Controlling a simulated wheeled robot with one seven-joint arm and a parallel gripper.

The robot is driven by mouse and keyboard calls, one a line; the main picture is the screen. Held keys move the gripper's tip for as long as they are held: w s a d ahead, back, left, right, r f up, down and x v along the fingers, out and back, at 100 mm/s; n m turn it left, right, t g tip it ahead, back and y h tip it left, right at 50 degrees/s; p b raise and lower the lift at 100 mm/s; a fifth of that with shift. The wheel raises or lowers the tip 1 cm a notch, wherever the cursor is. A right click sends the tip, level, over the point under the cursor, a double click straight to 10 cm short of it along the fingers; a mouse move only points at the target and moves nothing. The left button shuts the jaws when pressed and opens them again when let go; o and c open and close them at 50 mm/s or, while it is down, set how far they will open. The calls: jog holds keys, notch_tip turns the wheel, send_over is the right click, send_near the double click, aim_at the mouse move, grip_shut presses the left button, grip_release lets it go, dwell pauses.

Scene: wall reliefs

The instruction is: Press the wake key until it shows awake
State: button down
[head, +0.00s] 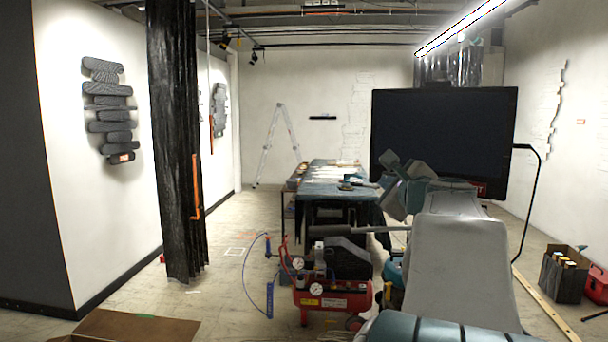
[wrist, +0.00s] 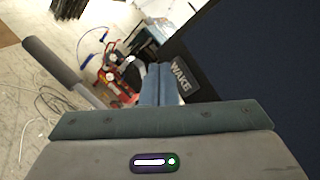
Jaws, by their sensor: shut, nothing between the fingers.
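A large dark screen (head: 440,130) stands ahead of me in the head view, and its dark face (wrist: 255,60) fills the right of the wrist view. The wake key (wrist: 181,77) is a grey plate lettered WAKE at the edge of this panel. I cannot make it out in the head view, where my arm covers the screen's lower edge. My gripper (wrist: 157,68) is shut and empty, its two fingers together just left of the key in the wrist view. I cannot tell whether they touch it. No awake sign is readable.
A red label or key (head: 478,188), partly hidden, sits at the screen's lower right. A covered worktable (head: 335,190) and a red compressor (head: 333,298) stand left of my arm. A black curtain (head: 175,140) hangs further left.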

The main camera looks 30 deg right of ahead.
jog(key=shift+w+d, duration=0.45)
jog(key=shift+d, duration=0.35)
dwell(1.5)
jog(key=shift+w+d, duration=0.15)
jog(key=shift+d, duration=0.25)
jog(key=shift+w+d, duration=0.2)
jog(key=shift+d, duration=0.15)
dwell(0.8)
jog(key=shift+a, duration=0.1)
jog(key=shift+s+a+b, duration=0.4)
jog(key=shift+a, duration=0.25)
jog(key=shift+a, duration=0.1)
jog(key=s+a, duration=0.1)
jog(key=a, duration=0.1)
jog(key=s+a+b, duration=0.1)
jog(key=a, duration=0.1)
jog(key=shift+s+a, duration=0.1)
jog(key=shift+s, duration=0.1)
